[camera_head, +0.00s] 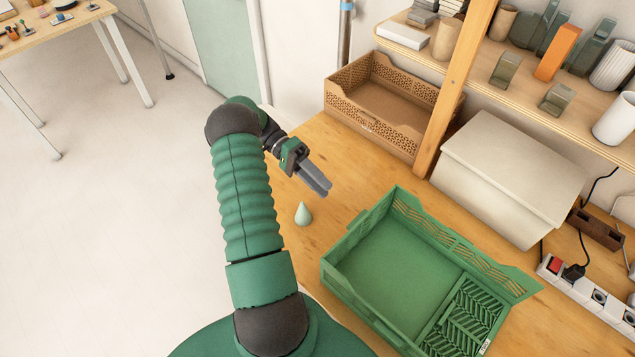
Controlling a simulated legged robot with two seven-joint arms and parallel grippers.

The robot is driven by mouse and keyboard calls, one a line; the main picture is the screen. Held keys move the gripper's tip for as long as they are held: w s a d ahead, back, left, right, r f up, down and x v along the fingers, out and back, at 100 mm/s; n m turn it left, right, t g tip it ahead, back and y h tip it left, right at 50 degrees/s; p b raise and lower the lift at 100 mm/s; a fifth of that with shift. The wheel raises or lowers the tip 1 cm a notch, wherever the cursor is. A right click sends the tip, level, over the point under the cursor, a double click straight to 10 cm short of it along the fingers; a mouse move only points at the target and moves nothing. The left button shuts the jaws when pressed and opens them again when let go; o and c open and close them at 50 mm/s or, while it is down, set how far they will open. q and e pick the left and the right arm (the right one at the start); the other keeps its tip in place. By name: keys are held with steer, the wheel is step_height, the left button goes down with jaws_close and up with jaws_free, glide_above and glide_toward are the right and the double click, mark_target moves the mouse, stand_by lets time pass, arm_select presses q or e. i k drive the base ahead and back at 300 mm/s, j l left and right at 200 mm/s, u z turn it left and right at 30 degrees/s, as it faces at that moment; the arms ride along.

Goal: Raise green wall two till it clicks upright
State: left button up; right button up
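The green folding crate (372,316) stands on the wooden table at the lower middle. Its long far wall (450,240) is up. At its right end a slatted green panel (470,318) with a small white label lies folded down flat inside the crate. I see no number on any wall, so I cannot tell which one is wall two. My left gripper (325,189) is above the table, left of and behind the crate, apart from it. Its grey fingers lie close together with nothing between them. My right gripper is out of view.
A pale green teardrop-shaped object (304,214) stands on the table left of the crate. A brown crate (375,125), a wooden post (455,90) and a cream box (515,175) stand behind. A power strip (590,295) lies at the right. A shelf with props is above.

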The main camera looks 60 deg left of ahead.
mark_target(487, 339)
steer(key=k, duration=1)
